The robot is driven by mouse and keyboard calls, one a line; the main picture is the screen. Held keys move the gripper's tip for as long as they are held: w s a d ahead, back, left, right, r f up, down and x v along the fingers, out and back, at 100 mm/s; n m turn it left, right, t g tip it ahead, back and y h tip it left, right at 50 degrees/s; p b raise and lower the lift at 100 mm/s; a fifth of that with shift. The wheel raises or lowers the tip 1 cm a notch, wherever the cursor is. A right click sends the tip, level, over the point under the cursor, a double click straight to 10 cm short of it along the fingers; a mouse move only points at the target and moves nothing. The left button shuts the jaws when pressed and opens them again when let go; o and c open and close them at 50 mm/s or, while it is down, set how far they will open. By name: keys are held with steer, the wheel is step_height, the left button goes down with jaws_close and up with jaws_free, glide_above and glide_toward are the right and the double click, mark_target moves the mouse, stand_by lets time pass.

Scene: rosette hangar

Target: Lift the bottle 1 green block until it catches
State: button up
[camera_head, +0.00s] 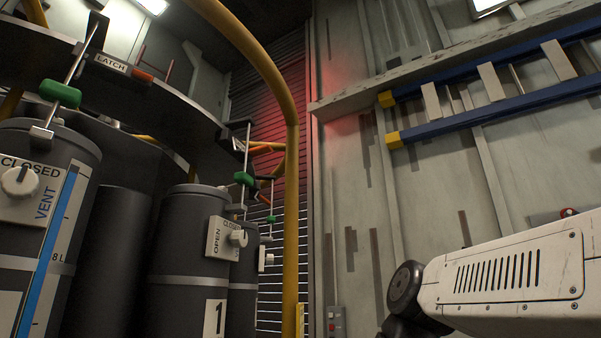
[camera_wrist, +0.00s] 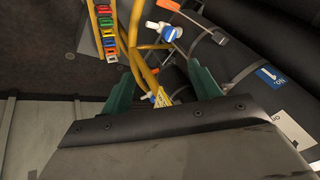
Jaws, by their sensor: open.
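Bottle 1 (camera_head: 180,290) is a dark grey cylinder with a pale band and a black "1" on its front. The green block (camera_head: 243,178) sits on a thin upright rod above bottle 1's rim, below the ring rail. A white plate with a knob (camera_head: 238,238) on the bottle reads OPEN. My gripper (camera_wrist: 163,88) shows only in the wrist view, its two teal fingers wide apart with nothing held between them. Dark cylinders and a blue tag marked 1 (camera_wrist: 270,77) lie beyond the right finger. I cannot make out the green block in the wrist view.
Another bottle (camera_head: 65,150) with a green block (camera_head: 60,94) stands at the left, under a LATCH label (camera_head: 111,63). A yellow post (camera_head: 291,220) rises right of bottle 1. A yellow rail (camera_wrist: 140,65) and a coloured strip (camera_wrist: 104,30) show in the wrist view.

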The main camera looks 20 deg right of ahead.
mark_target(250, 179)
steer(key=w+a+r+n+t+y, duration=0.1)
steer(key=w+r+n+t+y, duration=0.3)
steer(key=r, duration=0.8)
steer(key=w+r+t+y, duration=0.1)
steer(key=w+r, duration=0.5)
steer(key=r, duration=0.7)
steer(key=s+a+r+n+t+y, duration=0.25)
steer(key=r+n+y, duration=0.35)
steer(key=r, duration=1)
steer(key=shift+n+g+h, duration=0.25)
steer(key=shift+n+h, duration=0.35)
steer(key=shift+s+a+x, duration=0.15)
steer(key=shift+x, duration=2.85)
steer(key=shift+s+a+x, duration=0.1)
steer(key=shift+s+x, duration=0.05)
steer(key=shift+x, duration=2.85)
steer(key=shift+w+f, duration=0.1)
steer(key=shift+f, duration=0.1)
